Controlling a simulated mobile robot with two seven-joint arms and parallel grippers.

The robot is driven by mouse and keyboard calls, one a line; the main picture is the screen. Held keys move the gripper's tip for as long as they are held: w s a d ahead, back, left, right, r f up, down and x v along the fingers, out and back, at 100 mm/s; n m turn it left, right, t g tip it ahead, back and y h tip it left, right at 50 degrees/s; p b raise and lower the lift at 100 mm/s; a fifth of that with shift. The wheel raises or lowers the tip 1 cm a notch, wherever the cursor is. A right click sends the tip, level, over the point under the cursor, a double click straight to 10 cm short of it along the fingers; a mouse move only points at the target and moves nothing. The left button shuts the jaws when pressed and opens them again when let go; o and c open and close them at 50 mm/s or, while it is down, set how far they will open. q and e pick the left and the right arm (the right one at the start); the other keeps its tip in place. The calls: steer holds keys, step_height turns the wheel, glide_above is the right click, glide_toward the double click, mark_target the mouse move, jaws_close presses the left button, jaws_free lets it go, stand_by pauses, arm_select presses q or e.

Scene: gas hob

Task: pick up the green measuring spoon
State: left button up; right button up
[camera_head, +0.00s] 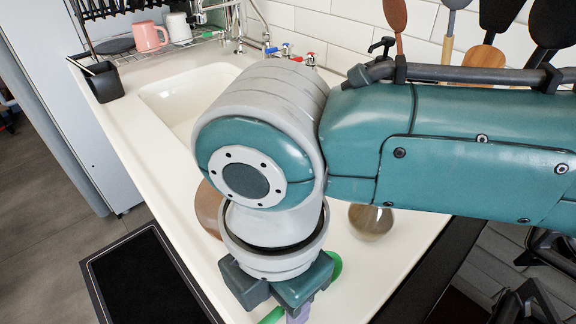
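My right arm reaches in from the right and points down at the white counter. Its gripper (277,288) is at the bottom of the view; its fingertips are not clearly visible, so I cannot tell whether it is open or shut. A green piece, likely the measuring spoon (336,265), shows just right of the gripper. Another green part (272,316) shows below it at the frame's bottom edge. The middle is hidden behind the gripper, and I cannot tell whether they touch. A purple piece (300,313) shows under the gripper. My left gripper is not in view.
A brown round object (209,209) is partly hidden behind my wrist. A round brownish bowl-like object (370,221) stands right of it. The sink (180,100), a black holder (103,82), a pink mug (149,37) and hanging utensils (448,30) are farther back. Black grates (550,248) are at lower right.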

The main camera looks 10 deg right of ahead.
jaws_close()
steer(key=shift+r, duration=0.1)
stand_by(0.5)
